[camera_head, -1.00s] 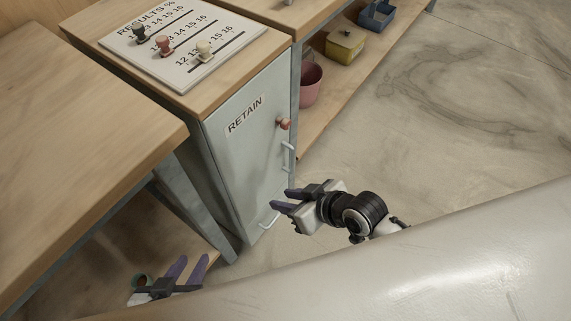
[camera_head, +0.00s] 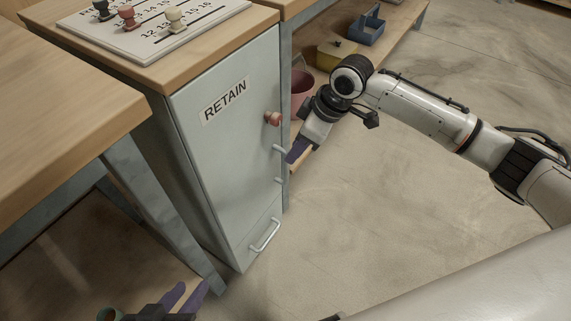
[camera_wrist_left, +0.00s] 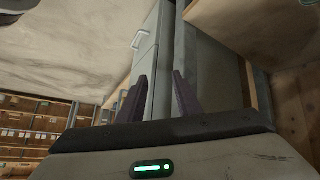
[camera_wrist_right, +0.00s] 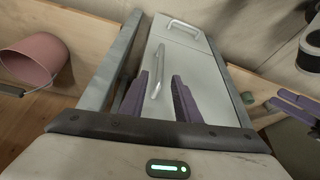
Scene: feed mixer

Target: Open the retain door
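The retain door (camera_head: 215,150) is a pale grey panel labelled RETAIN and sits flush with its cabinet. Its upright white handle (camera_head: 279,163) is near the right edge, below a reddish knob (camera_head: 272,119). My right gripper (camera_head: 293,152) is right beside the handle in the head view. In the right wrist view, the gripper (camera_wrist_right: 160,80) is open and the handle (camera_wrist_right: 157,72) shows between and just beyond its fingertips; contact cannot be told. My left gripper (camera_head: 188,292) is low at the bottom left, and its fingers stand apart and empty in the left wrist view (camera_wrist_left: 160,82).
A lower panel with its own white handle (camera_head: 265,235) is under the door. A results board (camera_head: 150,25) lies on the cabinet top. A wooden table (camera_head: 60,120) stands at left. A pink bucket (camera_head: 301,86) is on the right shelf. The floor at right is clear.

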